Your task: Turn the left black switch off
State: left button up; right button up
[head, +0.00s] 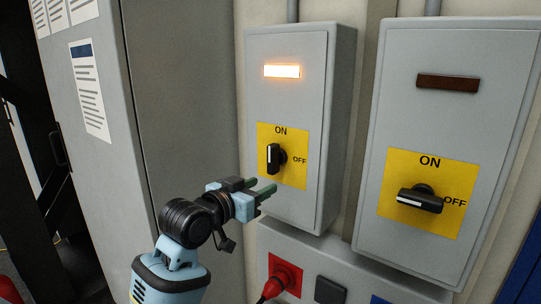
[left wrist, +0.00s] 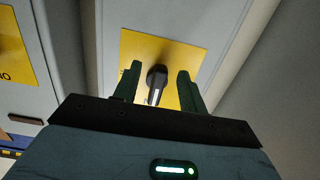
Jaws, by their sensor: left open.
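The left black switch (head: 274,157) is on a yellow plate (head: 295,172) on the left grey box. Its handle stands upright, in line with the ON mark, and the lamp (head: 282,71) above it glows. My left gripper (head: 268,187) is open, just below and in front of the switch, its fingers pointing towards the box. In the left wrist view, the switch (left wrist: 157,80) appears between the two open fingers of the left gripper (left wrist: 159,70); I see no contact. My right gripper is not in view.
A right grey box carries a second black switch (head: 420,198), its handle lying sideways towards OFF, under a dark lamp (head: 448,83). A lower panel holds a red plug (head: 279,281) and a dark cover (head: 329,290). A grey cabinet (head: 180,100) stands left.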

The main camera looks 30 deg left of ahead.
aim_at(269, 154)
pick_arm(q)
notch_tip(269, 154, up, 6)
jog(key=s+r+t, duration=0.1)
jog(key=shift+w+a+f, duration=0.1)
jog(key=shift+w+f, duration=0.05)
jog(key=shift+w, duration=1.75)
jog(key=shift+w+f, duration=0.15)
jog(key=shift+w, duration=1.75)
jog(key=c, duration=0.7)
